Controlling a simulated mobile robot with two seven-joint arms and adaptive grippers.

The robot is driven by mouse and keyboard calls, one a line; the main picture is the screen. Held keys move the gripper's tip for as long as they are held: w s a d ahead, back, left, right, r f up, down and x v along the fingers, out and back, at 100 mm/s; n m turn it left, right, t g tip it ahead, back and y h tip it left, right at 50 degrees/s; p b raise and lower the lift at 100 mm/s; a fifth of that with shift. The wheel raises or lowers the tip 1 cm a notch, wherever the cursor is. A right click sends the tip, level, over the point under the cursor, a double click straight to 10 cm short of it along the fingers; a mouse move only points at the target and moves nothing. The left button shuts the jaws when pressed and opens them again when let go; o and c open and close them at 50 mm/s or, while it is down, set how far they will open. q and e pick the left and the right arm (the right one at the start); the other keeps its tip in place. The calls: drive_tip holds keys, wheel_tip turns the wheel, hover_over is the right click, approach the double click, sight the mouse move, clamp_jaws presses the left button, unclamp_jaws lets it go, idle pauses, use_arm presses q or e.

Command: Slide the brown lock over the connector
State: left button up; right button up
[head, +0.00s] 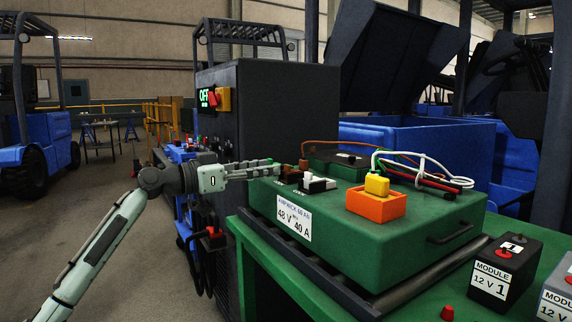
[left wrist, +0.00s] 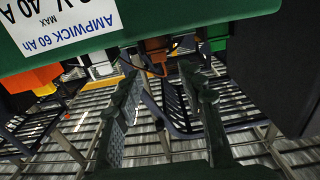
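A small brown block (head: 303,164), which looks like the lock, sits at the back left edge of the green battery case (head: 400,240), by an orange-brown cable. A dark piece beside it may be the connector; I cannot tell whether the lock covers it. My left gripper (head: 273,168) reaches in from the left at the case's back left corner, just left of the brown block. In the left wrist view the two fingers (left wrist: 162,80) are apart with nothing between them, and a brown part (left wrist: 157,52) shows beyond their tips. My right gripper is not in view.
A black and white fitting (head: 318,184) and an orange box with a yellow plug (head: 376,186) stand on the case. Loose cables (head: 425,168) lie at its back right. Module boxes (head: 503,272) stand at the right. A dark cabinet (head: 275,110) rises behind my gripper.

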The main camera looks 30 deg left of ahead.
sight(286, 165)
use_arm(q)
drive_tip(key=p+x, duration=0.1)
drive_tip(key=x, duration=0.4)
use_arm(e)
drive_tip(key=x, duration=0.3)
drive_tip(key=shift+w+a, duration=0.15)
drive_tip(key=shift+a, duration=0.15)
use_arm(q)
clamp_jaws()
